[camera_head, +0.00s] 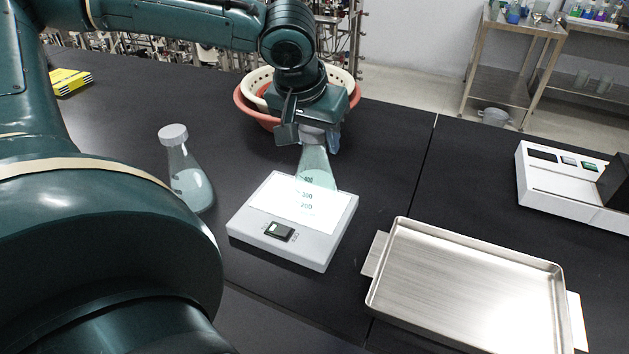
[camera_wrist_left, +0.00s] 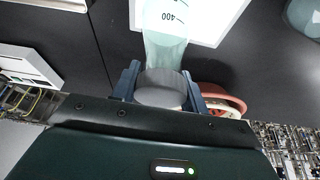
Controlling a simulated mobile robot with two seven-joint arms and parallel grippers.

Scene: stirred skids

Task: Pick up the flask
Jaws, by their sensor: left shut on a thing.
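A clear conical flask (camera_head: 315,172) with graduation marks and a grey-white cap is at the white scale (camera_head: 263,253) in the head view. My left gripper (camera_head: 312,135) comes down from above and is shut on the flask's capped top. In the left wrist view the cap (camera_wrist_left: 162,92) sits between the two blue-grey fingers, with the flask body (camera_wrist_left: 166,45) extending beyond it. The flask looks upright over the scale's white plate; I cannot tell whether its base touches. My right gripper is in neither view.
A second capped flask (camera_head: 187,178) stands left of the scale. A metal tray (camera_head: 470,290) lies to the right. Nested red and cream baskets (camera_head: 243,108) sit behind the gripper. A white instrument (camera_head: 560,185) is at far right, and a yellow box (camera_head: 70,82) at far left.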

